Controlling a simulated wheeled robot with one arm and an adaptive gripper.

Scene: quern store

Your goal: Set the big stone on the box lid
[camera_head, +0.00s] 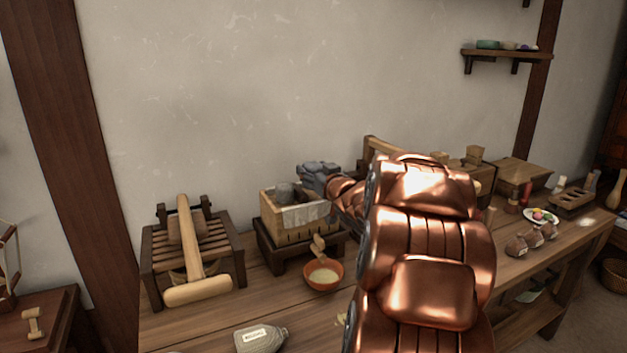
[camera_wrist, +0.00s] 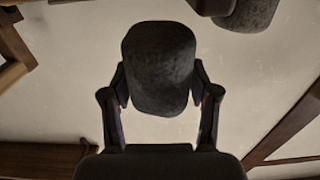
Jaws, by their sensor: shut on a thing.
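My gripper (camera_wrist: 162,90) shows in the wrist view with its two dark fingers closed on the sides of a big dark grey stone (camera_wrist: 158,62). The stone is blocky with rounded corners and sticks out past the fingertips, with pale wall behind it. In the head view my copper arm hides much of the table's middle, and I cannot make out the held stone for sure there. A wooden box with a flat closed lid (camera_head: 523,171) stands at the back right of the table, apart from the arm.
A wooden bin (camera_head: 292,228) with a grey piece inside stands on a dark stand. An orange bowl (camera_head: 323,274), a slatted frame with a mallet (camera_head: 195,290) and a grey bottle (camera_head: 260,340) are at left. A plate (camera_head: 541,217) and brown lumps (camera_head: 531,240) lie at right.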

